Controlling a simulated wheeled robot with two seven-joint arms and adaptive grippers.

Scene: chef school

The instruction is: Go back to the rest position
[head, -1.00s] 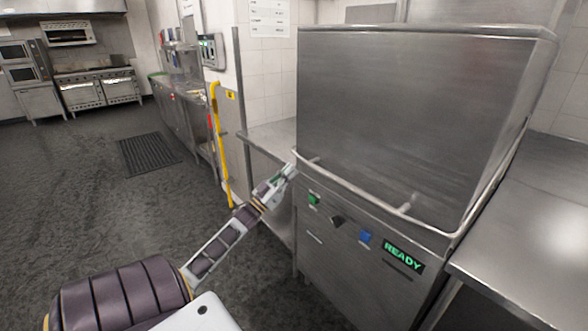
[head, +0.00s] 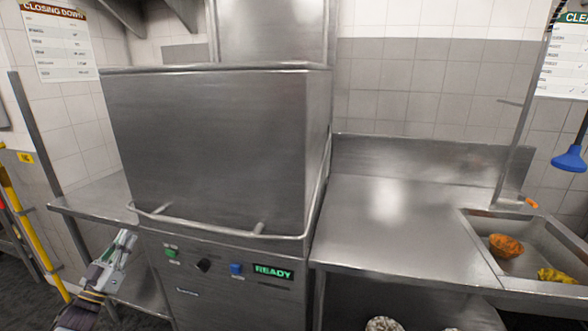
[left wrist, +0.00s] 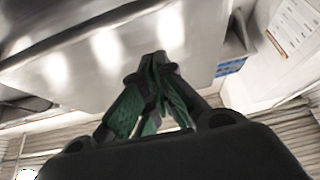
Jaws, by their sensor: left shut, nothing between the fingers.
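My left gripper (head: 121,242) is at the lower left of the head view, just left of the dishwasher's front and below its bar handle. It is shut and empty. In the left wrist view its dark and green fingers (left wrist: 158,62) are closed together with a steel surface beyond them. The hood-type dishwasher (head: 210,150) stands in the middle of the head view with its hood down. Its panel has a green button (head: 171,252), a dark knob (head: 204,265), a blue button (head: 236,269) and a lit READY display (head: 273,272). My right gripper is not in view.
A steel counter (head: 395,225) runs right of the dishwasher to a sink (head: 528,262) holding an orange item (head: 506,246) and a yellow item (head: 557,276). A narrower steel table (head: 97,196) is on the left. A yellow pole (head: 33,235) stands at the far left.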

